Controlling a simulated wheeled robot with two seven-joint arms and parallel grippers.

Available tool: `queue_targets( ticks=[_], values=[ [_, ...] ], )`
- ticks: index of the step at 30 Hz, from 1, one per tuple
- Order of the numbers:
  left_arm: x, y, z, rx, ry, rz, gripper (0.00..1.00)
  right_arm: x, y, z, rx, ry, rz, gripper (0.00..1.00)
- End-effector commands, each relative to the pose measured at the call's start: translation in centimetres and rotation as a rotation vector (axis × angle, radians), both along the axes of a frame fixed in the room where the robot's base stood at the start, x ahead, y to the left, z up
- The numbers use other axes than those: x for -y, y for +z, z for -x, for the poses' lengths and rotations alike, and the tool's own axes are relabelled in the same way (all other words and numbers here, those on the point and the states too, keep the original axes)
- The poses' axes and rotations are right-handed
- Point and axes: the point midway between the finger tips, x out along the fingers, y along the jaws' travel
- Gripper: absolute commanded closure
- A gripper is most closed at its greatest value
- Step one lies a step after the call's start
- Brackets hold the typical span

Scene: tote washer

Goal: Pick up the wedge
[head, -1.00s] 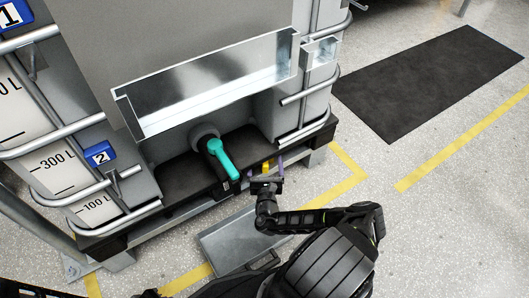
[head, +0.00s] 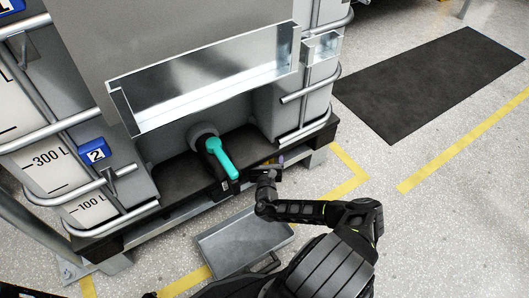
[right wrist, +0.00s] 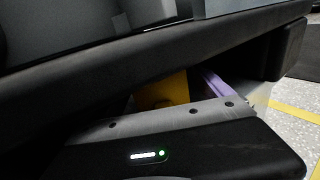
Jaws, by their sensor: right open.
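A yellow piece (right wrist: 165,90), which looks like the wedge, shows in the right wrist view under the dark pallet edge, just beyond my gripper's body. Its full shape is hidden. A purple piece (right wrist: 213,82) stands right beside it; it also shows in the head view (head: 281,160). My right gripper (head: 264,169) is at the pallet's front edge, right of the teal valve handle, and hides most of the yellow piece in the head view. It is open; I cannot make out its fingertips around anything. My left gripper is not in view.
The teal valve handle (head: 221,158) hangs close to the left of my right gripper. A metal trough (head: 205,85) juts out above. The black pallet (head: 165,180) overhangs the gripper area. A grey tray (head: 245,240) lies on the floor below.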

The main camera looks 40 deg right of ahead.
Motion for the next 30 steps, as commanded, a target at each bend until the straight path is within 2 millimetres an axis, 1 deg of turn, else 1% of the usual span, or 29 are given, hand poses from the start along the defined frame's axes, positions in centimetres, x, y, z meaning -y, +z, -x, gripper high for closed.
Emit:
queue_targets(
  ticks=[3,5,30],
  values=[
    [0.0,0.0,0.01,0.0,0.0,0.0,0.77,-0.01,-0.01,0.0,0.0,0.0,0.0,0.11],
    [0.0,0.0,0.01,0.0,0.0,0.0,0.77,-0.01,-0.01,0.01,0.0,0.0,0.0,0.16],
    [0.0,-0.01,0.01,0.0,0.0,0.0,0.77,0.0,-0.02,0.01,0.0,0.0,0.0,0.85]
  ],
)
